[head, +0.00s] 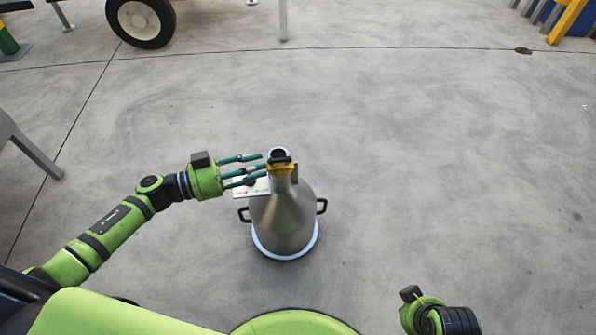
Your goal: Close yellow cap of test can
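The test can (283,215) is a grey metal cone that stands upright on the floor, with a pale base ring and a black handle on each side. The yellow cap (281,170) is at the front of its neck, just below the rim. The dark round mouth (278,153) shows above it, so the cap looks off the opening. My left gripper (264,166) is open, its teal fingers spread and pointing right, tips close to the left of the neck. I cannot tell whether they touch it. My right gripper is at the bottom right; its green hand (424,309) shows, its fingers do not.
A white label plate (250,187) sits at the can's left, partly behind my fingers. A wheel (141,20) and a grey leg (283,20) stand at the back. Another grey leg (36,155) is at the left edge. The floor right of the can is clear.

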